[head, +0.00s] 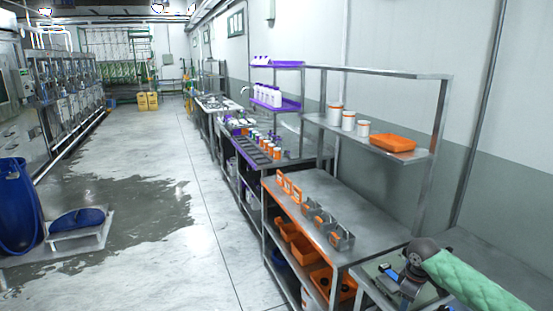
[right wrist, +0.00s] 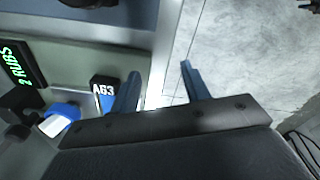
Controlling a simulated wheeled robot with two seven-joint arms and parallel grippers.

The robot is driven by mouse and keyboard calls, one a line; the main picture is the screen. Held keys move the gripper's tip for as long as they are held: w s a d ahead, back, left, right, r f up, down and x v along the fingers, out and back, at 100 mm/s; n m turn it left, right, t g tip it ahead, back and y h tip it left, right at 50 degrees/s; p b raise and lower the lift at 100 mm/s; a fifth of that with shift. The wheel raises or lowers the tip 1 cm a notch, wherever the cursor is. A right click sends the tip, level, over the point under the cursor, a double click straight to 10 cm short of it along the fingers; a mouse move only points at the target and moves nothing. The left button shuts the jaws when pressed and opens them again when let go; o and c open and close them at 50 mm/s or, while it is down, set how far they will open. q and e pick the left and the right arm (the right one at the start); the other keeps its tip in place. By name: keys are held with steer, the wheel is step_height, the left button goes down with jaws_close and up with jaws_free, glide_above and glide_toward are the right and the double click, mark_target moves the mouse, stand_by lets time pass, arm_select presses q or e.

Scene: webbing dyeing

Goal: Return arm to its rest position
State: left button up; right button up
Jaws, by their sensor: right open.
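A rubbing tester with a pale green top (head: 374,271) stands on the bench at the lower right of the head view. In the right wrist view its counter (right wrist: 15,66) reads "2 RUBS". A small label marked A63 (right wrist: 103,88) is beside my right gripper (right wrist: 159,72), near its left finger. A blue part with a white face (right wrist: 60,119) lies further left. My right gripper is open, with nothing visible between its fingers. My right arm, in a green quilted sleeve (head: 474,281), reaches over the tester. The tester's own arm cannot be clearly made out. My left gripper is out of view.
A steel table (head: 345,215) with orange and grey holders adjoins the tester's bench. A shelf above bears white tubs and an orange tray (head: 392,143). A blue barrel (head: 18,205) stands left. The aisle floor (head: 215,265) is free but partly wet.

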steer(key=s+a+f+t+y, duration=0.1)
steer(key=s+a+f, duration=0.4)
steer(key=s+a, duration=0.4)
steer(key=s+a+f+t+y, duration=0.1)
steer(key=s+a+f, duration=0.5)
steer(key=s+a, duration=0.3)
steer(key=s+a+r+m+t+h, duration=0.15)
steer(key=s+m, duration=0.55)
steer(key=s, duration=1.4)
step_height(320, 180, down, 24)
steer(key=w+a+g+b, duration=0.1)
steer(key=w+b, duration=0.1)
steer(key=w, duration=0.1)
arm_select(q)
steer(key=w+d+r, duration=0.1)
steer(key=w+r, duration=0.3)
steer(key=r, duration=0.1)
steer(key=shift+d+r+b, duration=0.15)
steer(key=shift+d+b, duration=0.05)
steer(key=shift+b, duration=0.2)
arm_select(e)
steer(key=s+f, duration=0.4)
steer(key=f, duration=0.9)
steer(key=s+f+g, duration=0.1)
steer(key=s+f, duration=0.3)
steer(key=f, duration=0.9)
steer(key=shift+s+a+f, duration=0.2)
steer(key=shift+s+f, duration=0.1)
steer(key=shift+s, duration=0.05)
